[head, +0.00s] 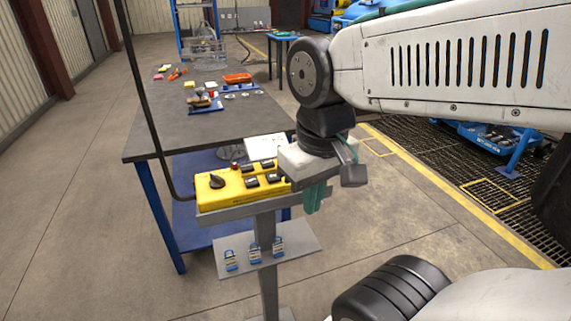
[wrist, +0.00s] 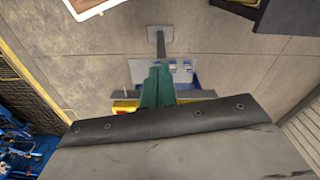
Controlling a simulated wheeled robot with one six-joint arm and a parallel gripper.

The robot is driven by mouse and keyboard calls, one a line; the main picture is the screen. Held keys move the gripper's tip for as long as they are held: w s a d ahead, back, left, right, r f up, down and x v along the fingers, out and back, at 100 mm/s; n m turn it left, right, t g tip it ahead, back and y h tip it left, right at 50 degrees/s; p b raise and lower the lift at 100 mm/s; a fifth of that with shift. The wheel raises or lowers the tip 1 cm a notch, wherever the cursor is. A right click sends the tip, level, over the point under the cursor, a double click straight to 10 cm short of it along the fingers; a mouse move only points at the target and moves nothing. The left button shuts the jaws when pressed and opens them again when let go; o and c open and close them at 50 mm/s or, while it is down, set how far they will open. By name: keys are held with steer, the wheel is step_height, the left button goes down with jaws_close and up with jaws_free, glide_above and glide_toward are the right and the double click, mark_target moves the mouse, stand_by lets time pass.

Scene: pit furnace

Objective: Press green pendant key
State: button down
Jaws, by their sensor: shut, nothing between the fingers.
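The yellow pendant (head: 222,196) lies on a grey stand. It has a black rotary knob, a small red button and several black keys on its top. I cannot make out a green key; the pendant's right end is partly hidden by my wrist. My gripper (head: 314,200) has teal fingers pointing down, just right of the pendant's right end in the head view. In the wrist view my gripper (wrist: 157,84) shows its fingers together and empty. A bit of the yellow pendant (wrist: 123,107) shows beside them, mostly covered by the gripper body.
Below the pendant, a grey shelf (head: 292,262) on the post carries several blue padlocks. A dark workbench (head: 165,135) with trays and small parts stands behind. A floor grating (head: 440,165) with a yellow edge lies to the right. The floor at left is clear.

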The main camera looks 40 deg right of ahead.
steer(key=w+d+r+m+t+y, duration=0.1)
steer(key=w+d+m+t+y, duration=0.2)
steer(key=w+d+m, duration=1.8)
steer(key=w+t, duration=0.2)
steer(key=t, duration=0.2)
steer(key=shift+w+d+t+y, duration=0.3)
steer(key=shift+w, duration=0.05)
steer(key=shift+f, duration=4.35)
steer(key=shift+f, duration=0.4)
